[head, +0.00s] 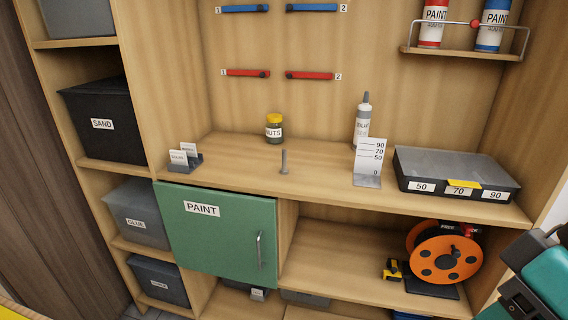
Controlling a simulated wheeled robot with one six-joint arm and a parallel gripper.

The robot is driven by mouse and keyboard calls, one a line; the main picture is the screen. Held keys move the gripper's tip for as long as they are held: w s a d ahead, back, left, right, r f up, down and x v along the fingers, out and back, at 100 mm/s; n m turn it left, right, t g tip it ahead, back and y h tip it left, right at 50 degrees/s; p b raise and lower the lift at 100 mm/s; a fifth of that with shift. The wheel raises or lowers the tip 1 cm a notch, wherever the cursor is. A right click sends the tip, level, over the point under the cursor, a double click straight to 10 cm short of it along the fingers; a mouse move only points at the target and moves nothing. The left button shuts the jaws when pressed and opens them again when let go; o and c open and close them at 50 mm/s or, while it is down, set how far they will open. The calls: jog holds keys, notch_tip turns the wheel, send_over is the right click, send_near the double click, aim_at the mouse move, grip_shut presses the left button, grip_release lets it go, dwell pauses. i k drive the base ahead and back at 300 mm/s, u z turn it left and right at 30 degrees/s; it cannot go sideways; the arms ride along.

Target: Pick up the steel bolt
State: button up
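The steel bolt (284,161) is a small grey bolt standing upright on the wooden worktop, near the middle of the head view. Nothing touches it and its whole length shows. Part of my arm, teal and black, shows at the lower right edge, well to the right of the bolt and apart from it. A dark part at its lower end may be my gripper (518,299), but it is cut off by the frame. I cannot make out its fingers or whether it is open.
Behind the bolt stand a nuts jar (274,132) and a white bottle (362,124). A height gauge (368,165) and grey tray (455,175) are to its right, a small card holder (185,160) to its left. Below are a green paint door (220,232) and an orange reel (444,258).

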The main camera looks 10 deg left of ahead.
aim_at(284, 170)
jog(key=z, duration=0.2)
jog(key=i, duration=1.15)
jog(key=u, duration=2.45)
